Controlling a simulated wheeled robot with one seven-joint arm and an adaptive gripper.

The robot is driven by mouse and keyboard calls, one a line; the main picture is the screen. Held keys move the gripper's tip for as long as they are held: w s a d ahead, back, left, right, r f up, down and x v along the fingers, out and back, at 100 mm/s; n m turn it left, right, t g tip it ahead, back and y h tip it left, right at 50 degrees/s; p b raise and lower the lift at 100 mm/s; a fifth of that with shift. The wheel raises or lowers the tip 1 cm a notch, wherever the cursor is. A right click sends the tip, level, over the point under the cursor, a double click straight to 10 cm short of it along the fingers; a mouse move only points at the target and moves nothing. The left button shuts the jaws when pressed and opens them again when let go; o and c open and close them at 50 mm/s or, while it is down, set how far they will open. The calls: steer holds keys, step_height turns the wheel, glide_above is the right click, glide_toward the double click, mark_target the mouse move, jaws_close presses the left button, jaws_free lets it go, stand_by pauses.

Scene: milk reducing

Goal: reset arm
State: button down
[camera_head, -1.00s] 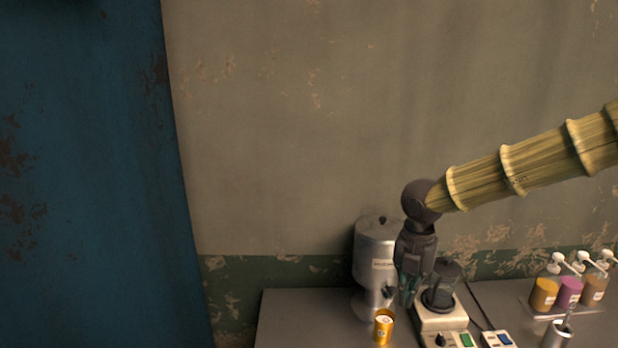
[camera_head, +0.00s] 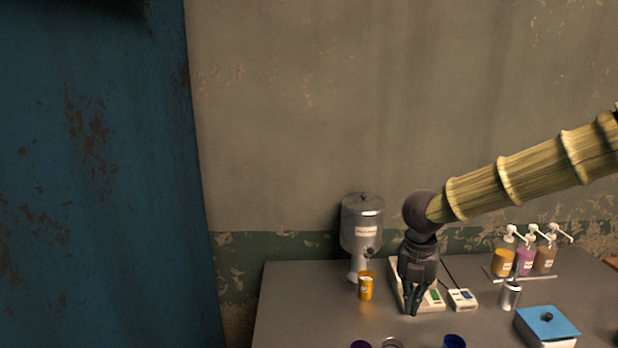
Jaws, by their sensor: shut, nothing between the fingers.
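My gripper (camera_head: 411,311) hangs from the ribbed tan arm and points down over the grey table. Its dark fingers are shut, with nothing seen between them. It appears in front of a white base unit (camera_head: 434,302) with a green switch and hides most of it. The gripper is apart from both.
Three pump bottles (camera_head: 525,259) stand at the back right of the grey table (camera_head: 300,310). A small control box (camera_head: 462,299), a metal cup (camera_head: 510,294) and a blue-lidded box (camera_head: 546,325) are right of the gripper. A blue cup (camera_head: 453,341) is at the front. The table's left part is clear.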

steer(key=s+d+f+n+t+h+b, duration=0.1)
steer(key=s+d+f+n, duration=0.15)
steer(key=f+n, duration=0.65)
steer(key=s+d+f+n+t+h+b, duration=0.15)
steer(key=s+f+n, duration=0.35)
steer(key=f, duration=0.8)
steer(key=s+d+f+n+t+h, duration=0.1)
steer(key=s+f+n+h, duration=0.15)
steer(key=f+n, duration=0.65)
steer(key=s+a+f+n+g+y, duration=0.1)
steer(key=s+f+n, duration=0.4)
steer(key=s, duration=0.3)
steer(key=s+a+f+n+g+y+b, duration=0.1)
steer(key=s+a+f+n+y, duration=0.1)
steer(key=s+f+n, duration=0.2)
steer(key=s+a+f+n+g+y+b, duration=0.1)
steer(key=s+f+n, duration=0.4)
steer(key=s, duration=0.8)
steer(key=a+n+y, duration=0.1)
steer(key=n, duration=0.2)
steer(key=shift+s+a+f+n, duration=0.15)
steer(key=shift+s+f+n, duration=0.05)
steer(key=shift+f+n, duration=0.2)
